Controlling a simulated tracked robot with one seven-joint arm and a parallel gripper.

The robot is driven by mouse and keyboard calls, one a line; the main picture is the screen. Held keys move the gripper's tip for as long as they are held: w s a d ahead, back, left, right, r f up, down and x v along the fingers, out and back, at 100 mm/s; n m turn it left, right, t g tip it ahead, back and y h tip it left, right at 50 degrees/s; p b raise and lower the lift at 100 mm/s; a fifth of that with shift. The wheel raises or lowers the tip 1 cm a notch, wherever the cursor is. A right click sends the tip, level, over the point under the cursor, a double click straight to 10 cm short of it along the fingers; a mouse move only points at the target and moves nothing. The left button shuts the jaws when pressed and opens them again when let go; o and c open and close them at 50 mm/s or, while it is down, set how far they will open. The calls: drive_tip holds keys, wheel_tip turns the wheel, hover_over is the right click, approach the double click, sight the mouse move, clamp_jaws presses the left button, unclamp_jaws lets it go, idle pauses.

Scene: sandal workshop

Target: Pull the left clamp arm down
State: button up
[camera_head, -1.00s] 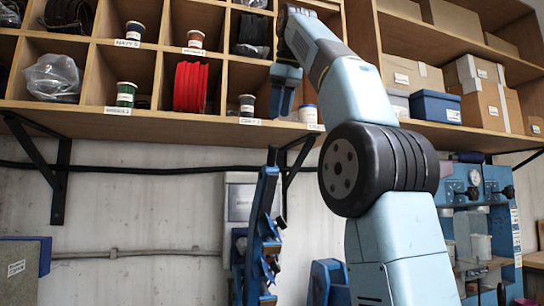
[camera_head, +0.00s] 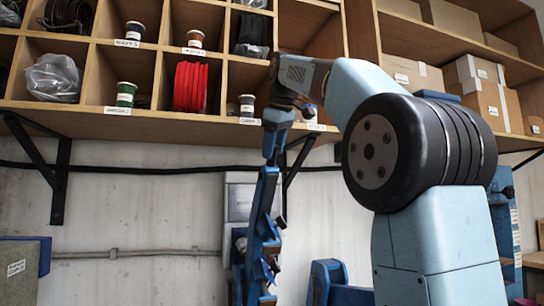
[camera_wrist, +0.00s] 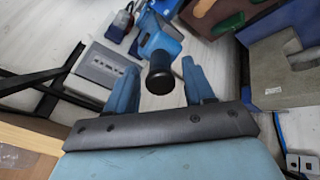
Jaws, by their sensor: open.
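A blue clamp arm (camera_wrist: 160,42) with a round black knob (camera_wrist: 160,80) stands between my gripper's fingers in the wrist view. My gripper (camera_wrist: 159,70) is open, with one blue finger on each side of the knob and visible gaps between; I cannot tell how deep the knob sits. In the head view my gripper (camera_head: 272,152) hangs at the top of a tall, narrow blue clamp fixture (camera_head: 262,225). Overlap hides where fingers and fixture meet. I cannot confirm there which part is the left clamp arm.
A wooden shelf (camera_head: 150,121) with spools and jars lies just behind and above my gripper. A grey wall box (camera_head: 240,200) is behind the fixture. Another blue fixture (camera_head: 325,280) stands lower right. A grey block (camera_wrist: 285,72) is at right in the wrist view.

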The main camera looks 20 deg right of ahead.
drive_tip(key=shift+x, duration=1.3)
clamp_jaws()
